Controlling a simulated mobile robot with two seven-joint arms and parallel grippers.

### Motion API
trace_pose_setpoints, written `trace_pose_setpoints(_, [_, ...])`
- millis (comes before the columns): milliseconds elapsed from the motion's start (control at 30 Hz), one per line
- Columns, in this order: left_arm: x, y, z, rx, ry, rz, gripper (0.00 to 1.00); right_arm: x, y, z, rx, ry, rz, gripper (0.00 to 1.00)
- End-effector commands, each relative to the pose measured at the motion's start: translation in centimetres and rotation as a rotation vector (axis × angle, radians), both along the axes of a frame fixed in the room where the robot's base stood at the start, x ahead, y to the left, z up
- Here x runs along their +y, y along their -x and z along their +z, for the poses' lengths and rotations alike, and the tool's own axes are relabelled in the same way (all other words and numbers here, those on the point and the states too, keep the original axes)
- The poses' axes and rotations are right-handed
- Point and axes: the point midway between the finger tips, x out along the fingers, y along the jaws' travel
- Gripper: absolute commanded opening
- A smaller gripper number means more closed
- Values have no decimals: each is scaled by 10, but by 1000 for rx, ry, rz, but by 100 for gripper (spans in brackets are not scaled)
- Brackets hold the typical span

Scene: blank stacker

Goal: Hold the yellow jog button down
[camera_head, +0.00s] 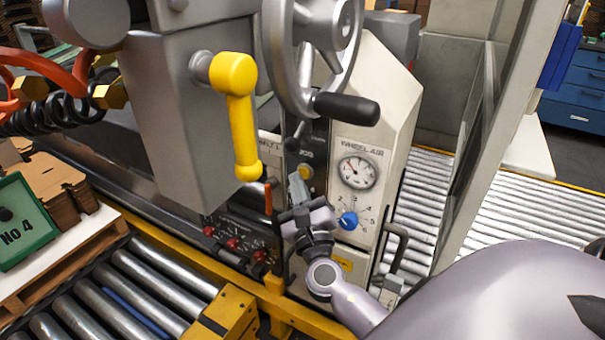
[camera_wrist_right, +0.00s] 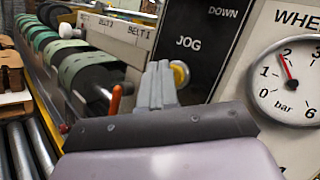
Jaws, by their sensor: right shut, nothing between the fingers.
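The yellow jog button (camera_head: 306,172) sits on the dark panel of the machine, left of the pressure gauge. It also shows in the right wrist view (camera_wrist_right: 181,73), below the word JOG, partly covered by my fingers. My right gripper (camera_head: 297,180) is shut and empty, its fingers pointing at the panel close to the button. In the right wrist view its fingertips (camera_wrist_right: 157,72) overlap the button's left side. I cannot tell whether they touch it or whether it is pressed in. My left gripper is not in view.
A wheel-air gauge (camera_head: 357,172) with a blue knob (camera_head: 348,220) is right of the button. An orange-red lever (camera_head: 268,198) is to its left. A handwheel with a black handle (camera_head: 346,108) and a yellow crank (camera_head: 240,120) hang above. A yellow rail (camera_head: 180,250) and rollers lie below.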

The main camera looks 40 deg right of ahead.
Motion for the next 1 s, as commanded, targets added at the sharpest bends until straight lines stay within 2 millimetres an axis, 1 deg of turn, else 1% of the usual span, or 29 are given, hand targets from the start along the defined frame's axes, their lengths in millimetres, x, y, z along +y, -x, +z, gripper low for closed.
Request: trace_pose_setpoints(1000, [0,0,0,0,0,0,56,-10,-4,0,-1,0,-2,0])
